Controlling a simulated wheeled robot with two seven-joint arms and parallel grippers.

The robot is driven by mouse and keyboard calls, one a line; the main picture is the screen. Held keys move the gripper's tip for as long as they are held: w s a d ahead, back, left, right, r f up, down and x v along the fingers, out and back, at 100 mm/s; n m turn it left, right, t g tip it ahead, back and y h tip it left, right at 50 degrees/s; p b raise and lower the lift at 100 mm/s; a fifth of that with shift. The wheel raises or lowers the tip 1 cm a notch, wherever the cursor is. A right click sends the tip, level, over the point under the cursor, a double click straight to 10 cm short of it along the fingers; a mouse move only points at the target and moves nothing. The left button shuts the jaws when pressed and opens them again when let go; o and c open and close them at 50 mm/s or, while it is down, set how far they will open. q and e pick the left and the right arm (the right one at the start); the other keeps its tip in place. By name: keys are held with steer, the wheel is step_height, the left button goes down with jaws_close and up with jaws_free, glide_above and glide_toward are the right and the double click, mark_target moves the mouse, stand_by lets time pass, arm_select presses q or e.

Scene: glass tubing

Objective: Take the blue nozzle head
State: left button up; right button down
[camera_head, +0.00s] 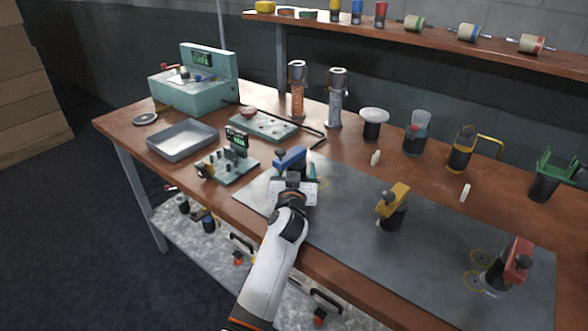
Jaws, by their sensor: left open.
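The blue nozzle head (289,158) sits near the left end of the grey mat (345,206) on the workbench. My left gripper (293,180) is just in front of it, over the mat. The jaws are open, and the gripper body covers the lower part of the blue head. I cannot tell whether the fingers are around it or short of it. A yellow nozzle head (398,195) stands mid-mat, and a red one (519,260) stands at the right end. My right gripper is not in view.
Left of the mat are a small board with a display (232,165), a grey metal tray (182,140) and a teal machine (193,92). Two upright torches (336,98) and several dark holders (415,133) stand behind. The mat between the blue and yellow heads is clear.

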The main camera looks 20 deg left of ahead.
arm_select(q)
steer(key=shift+s+d+r, duration=0.2)
steer(key=shift+s+r, duration=0.1)
steer(key=shift+s, duration=0.1)
steer(key=c, duration=0.7)
steer(key=shift+w+f, duration=0.1)
steer(key=c, duration=0.6)
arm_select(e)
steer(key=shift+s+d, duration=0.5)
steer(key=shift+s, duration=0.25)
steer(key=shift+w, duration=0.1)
